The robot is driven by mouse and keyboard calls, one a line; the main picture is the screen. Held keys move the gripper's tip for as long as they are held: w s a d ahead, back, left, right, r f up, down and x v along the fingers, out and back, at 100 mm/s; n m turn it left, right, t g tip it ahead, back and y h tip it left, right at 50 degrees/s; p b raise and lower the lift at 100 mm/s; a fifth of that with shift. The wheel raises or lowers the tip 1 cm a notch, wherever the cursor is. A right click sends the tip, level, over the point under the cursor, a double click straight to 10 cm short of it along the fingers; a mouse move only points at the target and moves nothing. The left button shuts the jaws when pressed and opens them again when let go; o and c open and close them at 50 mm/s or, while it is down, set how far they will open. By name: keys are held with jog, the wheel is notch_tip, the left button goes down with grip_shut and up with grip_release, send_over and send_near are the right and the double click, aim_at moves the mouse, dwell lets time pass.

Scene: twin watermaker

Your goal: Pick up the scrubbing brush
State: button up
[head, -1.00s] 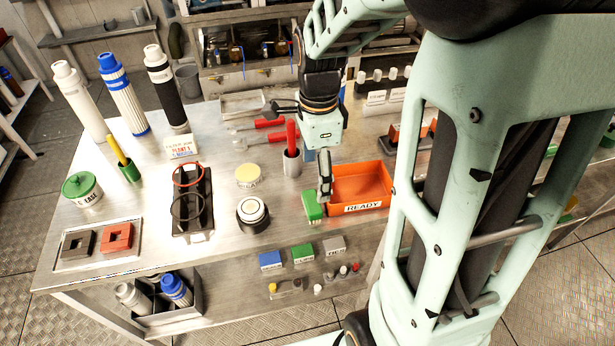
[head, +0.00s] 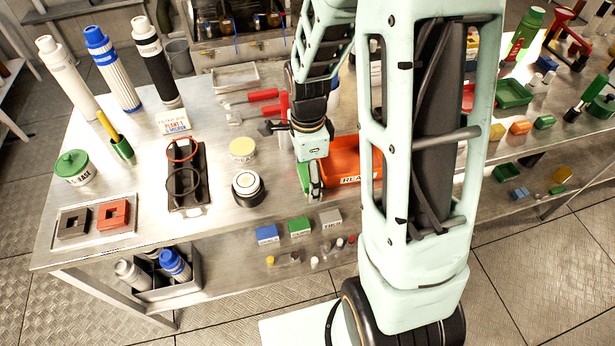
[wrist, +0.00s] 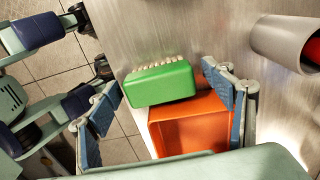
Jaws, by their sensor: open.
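The scrubbing brush is a green block with pale bristles (wrist: 160,83), lying beside the orange READY tray (wrist: 190,128). In the head view the brush (head: 303,177) shows at the left end of the tray (head: 340,181), partly hidden by my gripper. My gripper (head: 314,182) points down over the brush. In the wrist view my gripper (wrist: 168,98) is open, with one blue-padded finger on each side of the brush and nothing held. I cannot tell how far the fingertips are above the table.
A grey cup (wrist: 285,42) with a red-handled item stands to the right in the wrist view. A white-topped round puck (head: 248,187) and a yellow-lidded jar (head: 242,150) stand left of my gripper. The table's front edge is close to the brush.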

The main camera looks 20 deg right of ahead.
aim_at(307, 173)
jog(key=shift+c, duration=0.2)
jog(key=c, duration=1.2)
jog(key=shift+c, duration=0.2)
jog(key=shift+r, duration=0.1)
jog(key=shift+r, duration=0.45)
notch_tip(307, 173, up, 2)
jog(key=shift+w+r, duration=0.1)
jog(key=w+d+r, duration=0.9)
jog(key=d, duration=0.1)
jog(key=shift+w+r, duration=0.4)
